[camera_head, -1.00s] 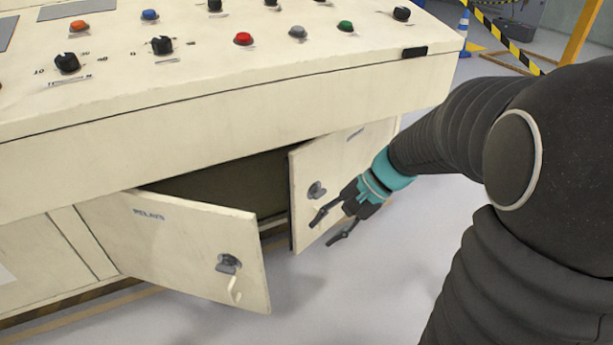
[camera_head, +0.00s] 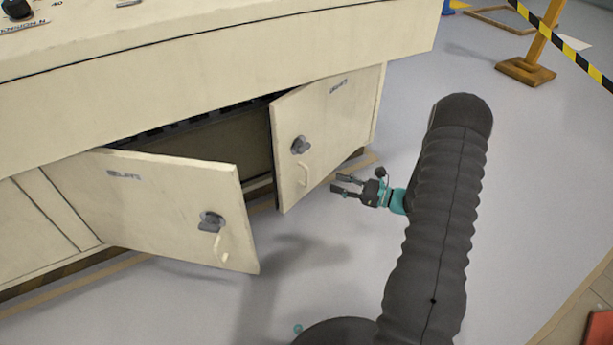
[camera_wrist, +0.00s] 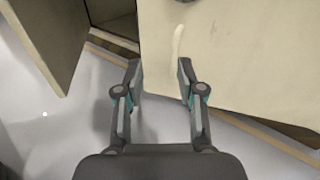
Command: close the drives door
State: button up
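The drives door (camera_head: 328,125) is the right-hand cream door of the cabinet; its small label is blurred. It stands partly open, with a grey knob (camera_head: 300,146) and a pale handle (camera_head: 303,174) near its free left edge. My gripper (camera_head: 340,184) is open and empty, to the right of the handle and apart from the door in the head view. In the wrist view the door (camera_wrist: 235,55) fills the upper right, and its handle (camera_wrist: 178,45) shows just beyond my two spread fingertips (camera_wrist: 159,68).
The relays door (camera_head: 170,205) also stands open on the left, with its own knob and handle. The dark cabinet interior (camera_head: 215,140) shows between the doors. Free grey floor lies in front and to the right. A yellow post (camera_head: 540,50) with striped tape stands at back right.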

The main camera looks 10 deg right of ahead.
aim_at(307, 171)
jog(key=shift+m+t+h, duration=0.3)
jog(key=shift+m+t, duration=0.4)
jog(key=shift+m, duration=0.2)
jog(key=w+a+f, duration=0.1)
jog(key=w+a, duration=0.1)
jog(key=w, duration=0.1)
jog(key=w+a+f, duration=0.1)
jog(key=w+a, duration=0.2)
jog(key=w+a+f, duration=0.1)
jog(key=w+a, duration=0.2)
jog(key=shift+w+a+b, duration=0.25)
jog(key=shift+b, duration=0.15)
grip_shut()
